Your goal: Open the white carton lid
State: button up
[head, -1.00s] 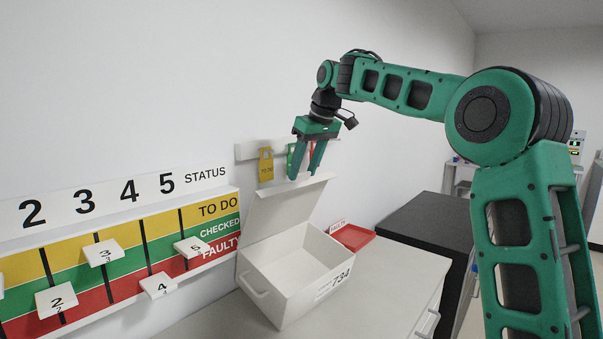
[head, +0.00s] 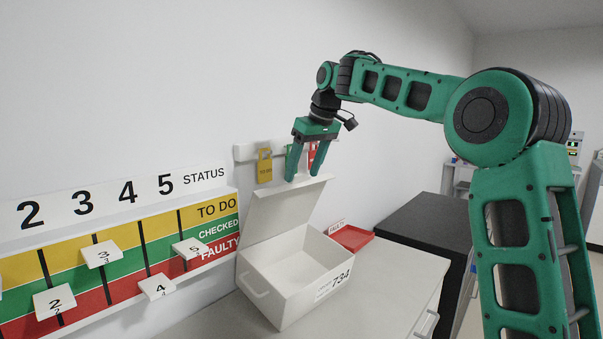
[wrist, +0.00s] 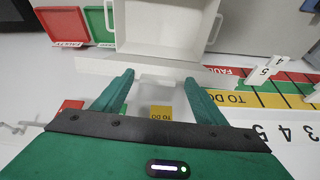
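The white carton (head: 300,279) stands on the grey counter, labelled 734, with handles at its ends. Its lid (head: 285,208) is raised and leans back toward the wall, and the inside of the carton is exposed. My gripper (head: 304,176) is just above the lid's upper edge, fingers pointing down, spread apart with nothing seen between them. In the wrist view the gripper (wrist: 160,82) has its fingers apart, with the carton (wrist: 165,28) beyond them. I cannot tell whether a finger touches the lid.
A status board (head: 110,262) with numbered tiles is on the wall at left. Yellow tags (head: 265,166) and red tags hang on a rail behind my gripper. A red tray (head: 352,237) sits right of the carton, before a dark cabinet (head: 430,225). The counter front is clear.

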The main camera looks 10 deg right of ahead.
jog(key=v, duration=1)
jog(key=shift+r, duration=0.35)
jog(key=shift+s, duration=0.1)
